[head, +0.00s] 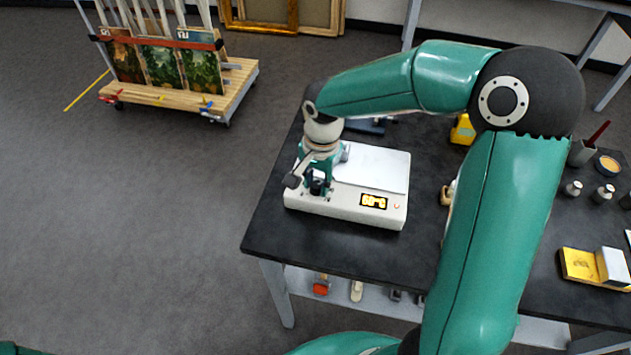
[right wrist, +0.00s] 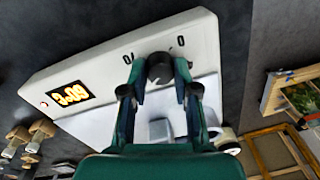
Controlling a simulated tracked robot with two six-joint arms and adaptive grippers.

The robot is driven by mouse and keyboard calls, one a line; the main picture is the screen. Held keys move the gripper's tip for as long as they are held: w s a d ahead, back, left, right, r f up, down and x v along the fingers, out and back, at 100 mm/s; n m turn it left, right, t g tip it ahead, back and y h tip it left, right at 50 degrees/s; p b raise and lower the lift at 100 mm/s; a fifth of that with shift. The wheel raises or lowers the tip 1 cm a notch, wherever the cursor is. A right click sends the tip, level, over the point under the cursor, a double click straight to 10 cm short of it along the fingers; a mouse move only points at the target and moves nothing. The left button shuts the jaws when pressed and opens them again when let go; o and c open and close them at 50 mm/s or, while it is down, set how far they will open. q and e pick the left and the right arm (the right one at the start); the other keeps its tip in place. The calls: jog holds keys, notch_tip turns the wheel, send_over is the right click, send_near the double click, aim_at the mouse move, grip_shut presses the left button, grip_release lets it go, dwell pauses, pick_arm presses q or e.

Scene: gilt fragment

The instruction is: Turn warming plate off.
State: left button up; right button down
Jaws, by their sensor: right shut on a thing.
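The warming plate (head: 350,213) is a white box with a pale top, near the left end of the dark table. Its display (head: 373,201) is lit orange and reads about 60°C; it also shows in the right wrist view (right wrist: 70,95). A small orange mark sits right of the display. My right gripper (head: 317,190) is at the left part of the plate's front. In the right wrist view, my right gripper (right wrist: 160,82) is shut on a dark round knob (right wrist: 159,66), with markings on either side of it. My left gripper is out of view.
On the table (head: 275,225), a yellow object (head: 463,130) stands behind and right of the plate. Small jars (head: 573,188) and an open yellow box (head: 595,266) lie farther right. A wooden cart (head: 232,85) with paintings stands on the floor at the back left.

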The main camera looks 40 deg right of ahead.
jog(key=n, duration=0.4)
jog(key=shift+n+b, duration=0.35)
jog(key=shift+n, duration=0.05)
jog(key=n, duration=0.4)
jog(key=shift+w+g, duration=0.1)
jog(key=shift+g, duration=0.2)
jog(key=n, duration=0.9)
jog(key=shift+w+r+n+g+p, duration=0.1)
jog(key=shift+n+g+p, duration=0.2)
jog(key=n, duration=0.5)
jog(key=shift+a+p, duration=0.1)
jog(key=shift+p, duration=0.25)
jog(key=n, duration=0.4)
jog(key=shift+n+p, duration=0.35)
jog(key=shift+n, duration=0.05)
jog(key=n+p, duration=0.1)
jog(key=n, duration=0.3)
jog(key=shift+a+n, duration=0.1)
jog(key=shift+n, duration=0.2)
jog(key=n+p, duration=0.1)
jog(key=n, duration=0.3)
jog(key=shift+h, duration=0.4)
